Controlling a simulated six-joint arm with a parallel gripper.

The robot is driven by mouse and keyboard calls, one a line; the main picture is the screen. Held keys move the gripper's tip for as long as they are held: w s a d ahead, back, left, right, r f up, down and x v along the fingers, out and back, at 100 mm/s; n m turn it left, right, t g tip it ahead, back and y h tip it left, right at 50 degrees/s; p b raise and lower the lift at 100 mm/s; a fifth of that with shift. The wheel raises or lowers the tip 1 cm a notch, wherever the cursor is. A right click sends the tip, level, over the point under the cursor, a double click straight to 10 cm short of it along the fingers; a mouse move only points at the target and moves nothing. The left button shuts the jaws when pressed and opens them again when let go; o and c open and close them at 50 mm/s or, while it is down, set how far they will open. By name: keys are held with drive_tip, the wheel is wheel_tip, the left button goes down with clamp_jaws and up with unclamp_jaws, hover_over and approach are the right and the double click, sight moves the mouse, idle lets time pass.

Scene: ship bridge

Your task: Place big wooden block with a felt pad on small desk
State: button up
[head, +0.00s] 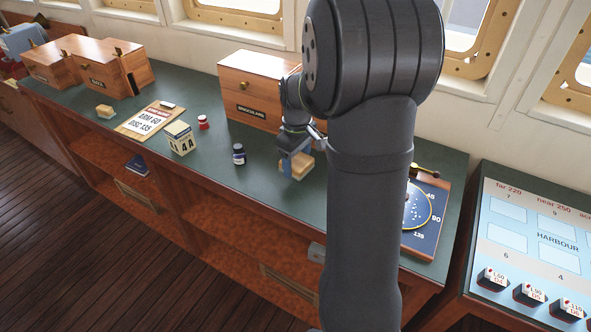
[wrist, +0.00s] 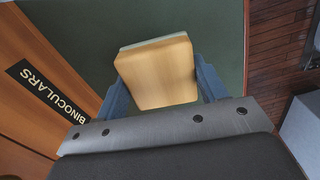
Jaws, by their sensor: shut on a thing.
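A big wooden block (head: 304,160) is held between the fingers of my gripper (head: 294,163), over the green top of the long desk (head: 262,172), in front of the binoculars box. In the wrist view the block (wrist: 157,75) sits between the two blue fingers of my gripper (wrist: 163,95), and a pale grey-green layer, likely the felt pad, shows along its far edge. I cannot tell whether the block touches the desk top. A smaller-looking, similar block (head: 105,111) lies at the left of the long desk. I cannot tell which surface is the small desk.
The binoculars box (head: 248,88) stands close behind my gripper. A dark blue ink bottle (head: 239,154), a red bottle (head: 203,122), a calendar block (head: 180,138) and a clipboard (head: 146,121) stand to the left. A harbour panel (head: 545,240) lies right, past a gap.

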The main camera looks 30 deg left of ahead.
sight(299, 159)
drive_tip(key=shift+a+f, duration=0.15)
drive_tip(key=shift+a, duration=0.05)
drive_tip(key=shift+f, duration=1.75)
drive_tip(key=shift+f, duration=0.2)
drive_tip(key=o, duration=1)
drive_tip(key=shift+o, duration=0.5)
wheel_tip(299, 159, up, 17)
drive_tip(key=shift+w+d+r, duration=0.2)
drive_tip(key=shift+w+d, duration=0.05)
drive_tip(key=shift+d, duration=0.1)
